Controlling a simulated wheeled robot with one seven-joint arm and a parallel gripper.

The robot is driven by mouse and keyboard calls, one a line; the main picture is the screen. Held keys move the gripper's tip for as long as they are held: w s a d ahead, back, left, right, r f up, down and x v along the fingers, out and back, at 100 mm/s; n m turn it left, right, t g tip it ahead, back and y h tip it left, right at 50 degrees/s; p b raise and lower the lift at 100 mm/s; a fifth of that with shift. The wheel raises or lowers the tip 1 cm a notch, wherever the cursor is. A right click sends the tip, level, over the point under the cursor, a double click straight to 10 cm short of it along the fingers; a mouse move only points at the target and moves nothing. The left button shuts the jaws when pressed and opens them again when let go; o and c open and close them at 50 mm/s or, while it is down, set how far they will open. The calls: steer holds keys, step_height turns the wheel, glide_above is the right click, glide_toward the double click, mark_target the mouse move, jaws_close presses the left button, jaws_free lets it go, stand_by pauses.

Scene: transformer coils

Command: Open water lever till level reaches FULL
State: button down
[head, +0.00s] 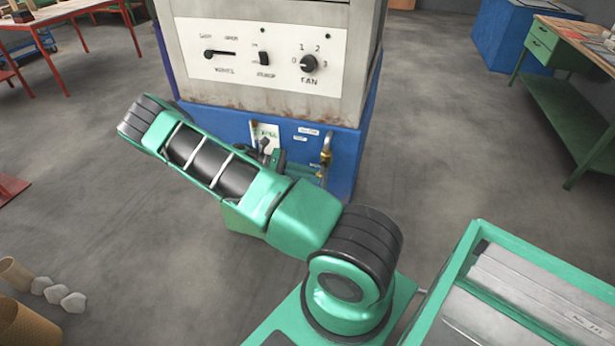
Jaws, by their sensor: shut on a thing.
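The blue lower cabinet (345,150) of a machine stands beyond my arm. A brass tap-like fitting (326,152), which I take for the water lever, is on its front face at the right. My gripper (314,173) is low in front of this face, mostly hidden behind my green arm, and is shut on the lower part of the fitting. The exact grip and the lever's angle are too small to tell. A pale gauge label (266,133) shows left of it beside another brass piece (254,130). The water level cannot be read.
A white control panel (262,58) with a slider, a switch and a fan knob is above the blue cabinet. A green workbench (560,105) stands at the right and a red table (60,20) at the far left. Grey floor (440,120) is clear around the machine.

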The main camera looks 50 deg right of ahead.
steer(key=c, duration=1.7)
jaws_free()
steer(key=shift+a+f, duration=0.1)
steer(key=shift+w, duration=0.1)
steer(key=v, duration=1)
steer(key=shift+w+a, duration=0.15)
steer(key=shift+w, duration=0.2)
steer(key=shift+c, duration=0.2)
